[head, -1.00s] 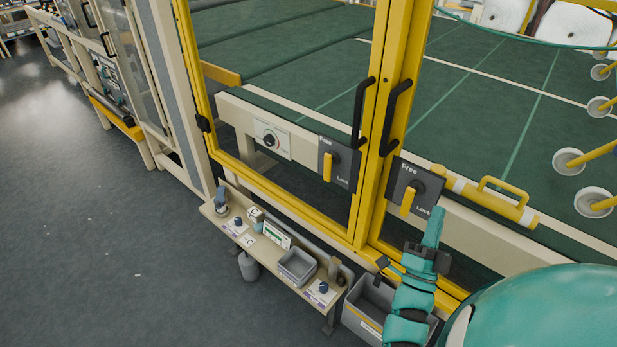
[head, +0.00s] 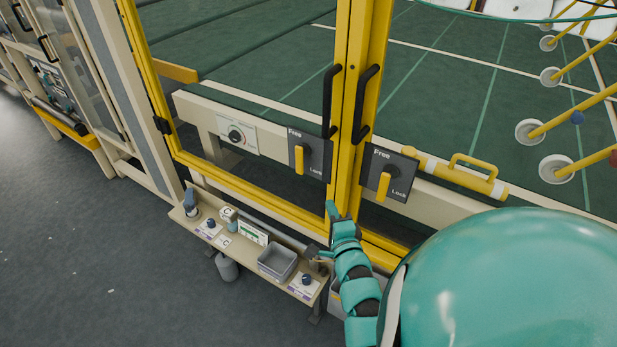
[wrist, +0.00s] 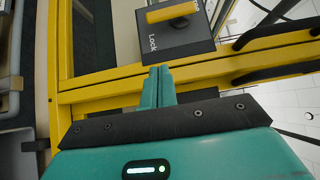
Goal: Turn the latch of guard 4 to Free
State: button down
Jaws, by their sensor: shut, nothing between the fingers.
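Two dark latch plates with yellow handles flank the yellow door posts in the head view: a left latch (head: 300,160) and a right latch (head: 383,186). Each has "Free" at upper left, "Lock" at lower right, and its handle hanging down. I see no guard number on either. My gripper (head: 332,208) is shut and empty, below the left latch and in front of the posts. In the wrist view, the shut fingertips (wrist: 160,72) point toward a latch (wrist: 172,14), apparently the left one, with a gap between. The top of that latch is cut off.
Black door handles (head: 332,105) stick out above the latches. A low shelf (head: 190,222) with a grey bin (head: 277,262) and small items stands below left. A dial panel (head: 237,136) is left of the latches. Yellow posts (wrist: 190,70) lie close to my fingers.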

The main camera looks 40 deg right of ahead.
jog(key=p, duration=0.5)
send_near(299, 161)
jog(key=w+d+f, duration=0.3)
jog(key=w+d, duration=0.1)
jog(key=d, duration=0.1)
jog(key=shift+w+a+f, duration=0.3)
jog(key=shift+w, duration=0.35)
jog(key=shift+f+b, duration=0.2)
jog(key=shift+b, duration=0.25)
